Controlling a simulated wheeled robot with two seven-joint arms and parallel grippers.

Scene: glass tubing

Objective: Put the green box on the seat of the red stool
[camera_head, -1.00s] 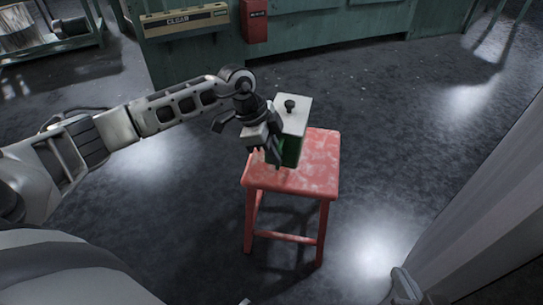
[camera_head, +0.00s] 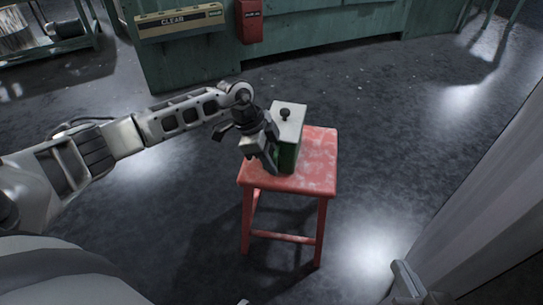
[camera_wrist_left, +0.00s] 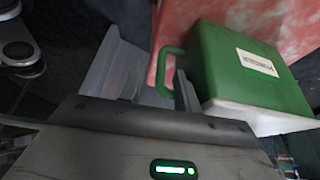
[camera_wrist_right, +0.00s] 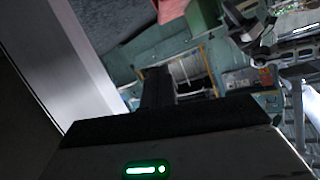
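The green box (camera_head: 288,158) has a pale lid with a black knob and stands upright on the seat of the red stool (camera_head: 318,165), towards its back left. The left wrist view shows the box (camera_wrist_left: 240,75) with a white label and a green loop handle (camera_wrist_left: 163,72) on its side. My left gripper (camera_head: 268,167) is beside the box's left side. Its fingers (camera_wrist_left: 155,85) are spread, with the handle near the fingertips; contact is unclear. My right gripper (camera_wrist_right: 157,72) is away from the box, its fingers together and empty.
A green cabinet or machine (camera_head: 300,45) with a red box (camera_head: 250,20) on it stands behind the stool. A pale upright panel (camera_head: 490,200) fills the right side. The dark floor around the stool is clear.

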